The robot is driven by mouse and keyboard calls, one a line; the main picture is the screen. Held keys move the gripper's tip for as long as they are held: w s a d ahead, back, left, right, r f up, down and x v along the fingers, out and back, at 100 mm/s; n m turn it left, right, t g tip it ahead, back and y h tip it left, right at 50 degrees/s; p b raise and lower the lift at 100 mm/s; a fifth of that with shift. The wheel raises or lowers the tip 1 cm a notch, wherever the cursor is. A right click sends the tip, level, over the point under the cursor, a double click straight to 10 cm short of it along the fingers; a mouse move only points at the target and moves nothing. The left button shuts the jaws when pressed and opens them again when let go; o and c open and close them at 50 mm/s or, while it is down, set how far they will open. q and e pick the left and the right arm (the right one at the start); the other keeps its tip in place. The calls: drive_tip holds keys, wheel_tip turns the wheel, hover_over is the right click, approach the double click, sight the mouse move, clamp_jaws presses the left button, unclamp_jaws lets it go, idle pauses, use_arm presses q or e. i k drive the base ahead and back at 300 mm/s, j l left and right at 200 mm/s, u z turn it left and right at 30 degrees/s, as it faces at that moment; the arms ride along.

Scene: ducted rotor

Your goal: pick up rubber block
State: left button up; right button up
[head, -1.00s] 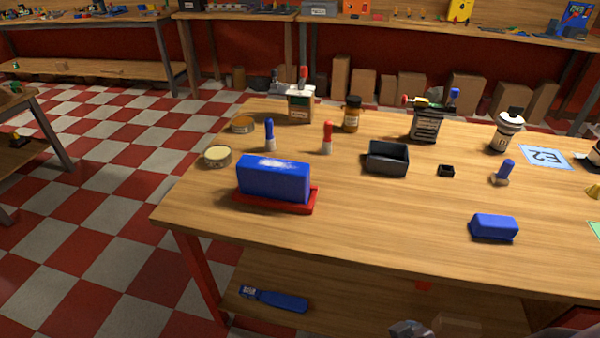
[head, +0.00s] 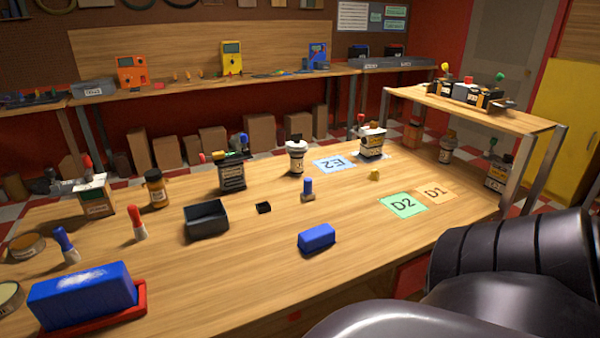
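A small blue block (head: 316,238) lies on the wooden table near its front edge, with free tabletop around it. A larger blue block (head: 82,293) sits in a red tray (head: 128,312) at the table's front left. I cannot tell from the picture which of them is rubber. Neither of my grippers shows in the head view; only a dark part of my arm fills the lower right.
On the table (head: 250,275) stand a black bin (head: 206,220), a small black box (head: 263,208), a blue-capped stamp (head: 308,190), a red-capped one (head: 137,225) and several bottles. Marked squares D2 (head: 403,205), D1 (head: 436,192) and E2 (head: 334,164) lie at right and back.

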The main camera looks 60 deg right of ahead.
sight(309, 241)
drive_tip(key=z, duration=1.95)
